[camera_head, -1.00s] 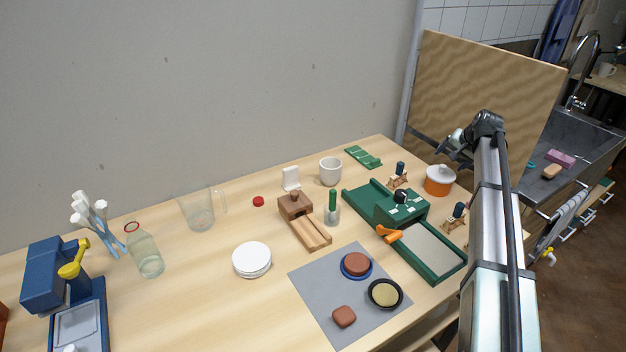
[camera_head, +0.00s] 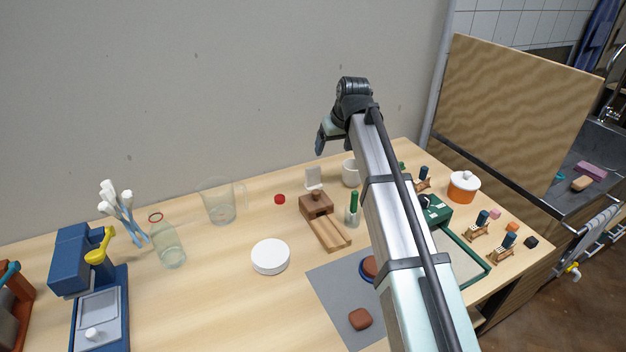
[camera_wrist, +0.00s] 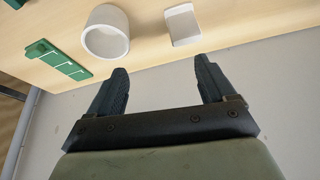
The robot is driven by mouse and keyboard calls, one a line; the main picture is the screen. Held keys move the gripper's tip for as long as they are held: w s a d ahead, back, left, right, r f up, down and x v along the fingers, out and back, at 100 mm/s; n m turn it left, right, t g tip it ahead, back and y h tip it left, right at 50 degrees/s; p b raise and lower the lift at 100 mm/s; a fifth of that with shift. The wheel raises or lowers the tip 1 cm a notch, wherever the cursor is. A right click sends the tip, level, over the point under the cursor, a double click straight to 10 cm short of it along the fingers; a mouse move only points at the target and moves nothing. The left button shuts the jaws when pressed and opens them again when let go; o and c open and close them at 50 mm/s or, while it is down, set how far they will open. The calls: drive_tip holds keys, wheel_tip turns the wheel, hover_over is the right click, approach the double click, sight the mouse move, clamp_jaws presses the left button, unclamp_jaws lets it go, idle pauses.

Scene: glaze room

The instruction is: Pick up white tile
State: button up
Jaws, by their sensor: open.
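The white tile (camera_head: 314,179) stands upright on the wooden table near the back wall, between the red cap and the white cup. It looks L-shaped, with a short foot. In the wrist view the tile (camera_wrist: 183,24) shows at the top, right of the cup and beyond my right finger. My gripper (camera_head: 321,147) is above the table near the wall, a little above the tile in the head view. In the wrist view my gripper (camera_wrist: 161,70) has its two dark fingers spread, with nothing between them.
The white cup (camera_head: 350,173) stands close beside the tile on the right. A brown wooden block tool (camera_head: 316,204) and a green-handled item (camera_head: 353,210) stand in front. A red cap (camera_head: 280,199) lies left. The grey wall (camera_head: 200,90) is close behind.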

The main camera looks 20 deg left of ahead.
sight(313, 168)
drive_tip(key=s+a+n, duration=0.1)
drive_tip(key=s+a, duration=0.2)
drive_tip(key=x, duration=1.3)
drive_tip(key=shift+a, duration=0.2)
drive_tip(key=c, duration=1.1)
